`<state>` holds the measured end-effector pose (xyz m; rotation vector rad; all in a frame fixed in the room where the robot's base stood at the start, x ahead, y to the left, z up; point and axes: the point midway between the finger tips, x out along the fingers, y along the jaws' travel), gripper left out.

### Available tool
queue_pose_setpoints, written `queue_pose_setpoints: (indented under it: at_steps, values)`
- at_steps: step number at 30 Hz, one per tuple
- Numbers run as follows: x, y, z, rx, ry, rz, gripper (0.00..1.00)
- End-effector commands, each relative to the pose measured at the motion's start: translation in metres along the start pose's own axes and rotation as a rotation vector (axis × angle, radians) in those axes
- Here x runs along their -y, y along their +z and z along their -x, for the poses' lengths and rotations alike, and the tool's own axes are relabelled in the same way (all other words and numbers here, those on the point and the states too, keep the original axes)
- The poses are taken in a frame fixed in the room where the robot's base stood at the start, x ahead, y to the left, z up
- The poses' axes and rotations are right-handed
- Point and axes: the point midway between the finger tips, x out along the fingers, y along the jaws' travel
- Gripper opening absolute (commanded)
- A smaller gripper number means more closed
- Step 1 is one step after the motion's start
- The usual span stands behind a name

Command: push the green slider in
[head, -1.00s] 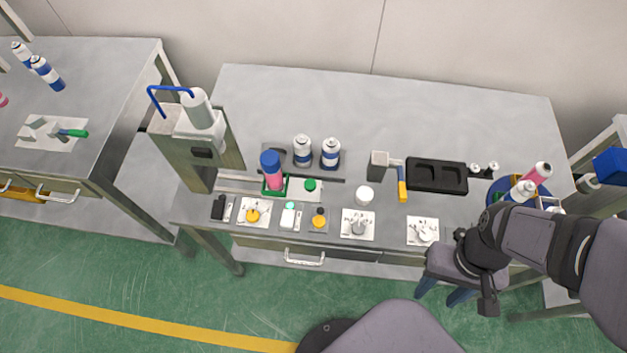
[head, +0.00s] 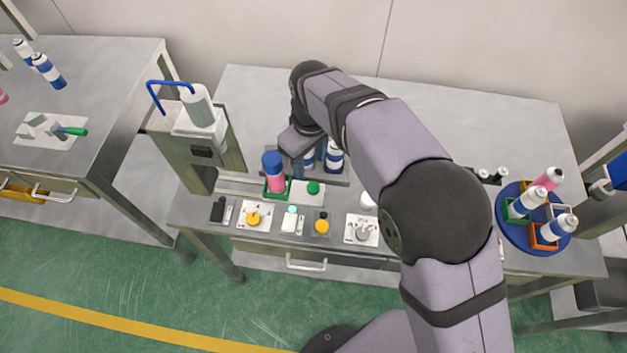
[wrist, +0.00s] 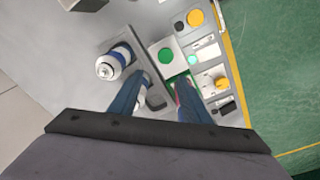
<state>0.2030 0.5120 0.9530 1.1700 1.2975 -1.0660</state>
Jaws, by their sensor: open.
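The green slider (head: 276,190) is a green-edged holder with a white plate and a round green knob (head: 314,187) at its right. The slider sits on a grey rail (head: 236,178) right of the press (head: 197,150). My gripper (wrist: 160,100) is open, its two blue fingers apart, above the table behind the slider. In the wrist view the knob (wrist: 166,55) is beyond the fingertips. The right finger partly covers the can. I cannot tell whether a finger touches it.
Two white-and-blue cans stand close behind the slider; one (head: 334,159) is partly hidden by my arm. A yellow knob (head: 254,217) and other controls line the front edge. A blue round tray (head: 513,237) with cans is at right. The back right tabletop is clear.

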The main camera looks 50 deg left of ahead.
Motion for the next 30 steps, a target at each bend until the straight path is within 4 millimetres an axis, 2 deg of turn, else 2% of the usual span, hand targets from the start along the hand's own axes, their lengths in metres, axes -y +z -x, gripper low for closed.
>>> queue_pose_setpoints:
  at_steps: [6,16,30]
  values:
    - [0.006,0.016,0.001,0.060,-0.032,0.174,0.43]
    - [0.006,0.017,-0.004,0.061,-0.034,0.210,0.43]
    - [0.008,0.021,-0.057,0.063,-0.035,0.208,0.43]
